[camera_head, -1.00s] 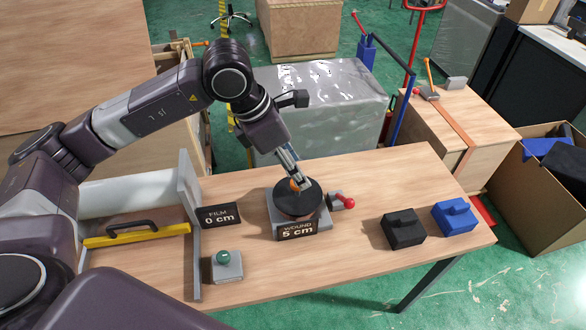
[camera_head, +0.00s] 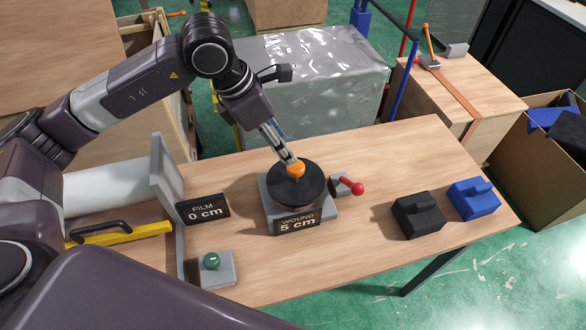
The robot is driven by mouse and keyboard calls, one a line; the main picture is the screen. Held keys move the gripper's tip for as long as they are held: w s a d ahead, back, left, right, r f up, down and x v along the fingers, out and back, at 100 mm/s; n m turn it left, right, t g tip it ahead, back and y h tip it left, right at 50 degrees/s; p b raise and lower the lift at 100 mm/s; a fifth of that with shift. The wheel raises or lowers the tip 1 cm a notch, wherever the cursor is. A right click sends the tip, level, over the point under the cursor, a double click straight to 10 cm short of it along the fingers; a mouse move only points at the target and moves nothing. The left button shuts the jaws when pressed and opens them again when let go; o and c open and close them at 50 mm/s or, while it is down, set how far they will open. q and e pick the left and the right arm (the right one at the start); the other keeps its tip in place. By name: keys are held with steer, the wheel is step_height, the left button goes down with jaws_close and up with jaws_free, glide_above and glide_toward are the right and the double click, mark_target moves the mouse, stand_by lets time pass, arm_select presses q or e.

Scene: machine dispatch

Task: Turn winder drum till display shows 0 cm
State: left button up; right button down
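The winder drum (camera_head: 297,190) is a dark round disc on a grey base (camera_head: 324,207) near the middle of the table. An orange knob (camera_head: 296,169) stands up from the drum's far part. The drum's display (camera_head: 297,225) reads "WOUND 5 cm". A second display (camera_head: 203,208) to the left reads "FILM 0 cm". My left gripper (camera_head: 292,160) comes down from the upper left, with its fingertips at the orange knob. Whether the fingers are closed on the knob is too small to tell. My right gripper is not in view.
A red-knobbed lever (camera_head: 356,188) sits right of the drum. A green button box (camera_head: 211,263) stands at the front left. A white roll (camera_head: 115,187) and a yellow bar with a black handle (camera_head: 120,233) lie left. Black (camera_head: 418,215) and blue (camera_head: 473,199) blocks stand right.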

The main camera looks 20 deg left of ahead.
mark_target(295, 165)
arm_select(q)
steer(key=p+x, duration=0.2)
steer(key=x, duration=0.6)
steer(key=shift+a+f, duration=0.15)
steer(key=shift+f, duration=0.05)
steer(key=shift+w+f, duration=0.1)
steer(key=shift+f, duration=0.25)
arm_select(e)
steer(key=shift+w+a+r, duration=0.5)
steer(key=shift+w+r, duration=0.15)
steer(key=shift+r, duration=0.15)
arm_select(q)
jaws_close()
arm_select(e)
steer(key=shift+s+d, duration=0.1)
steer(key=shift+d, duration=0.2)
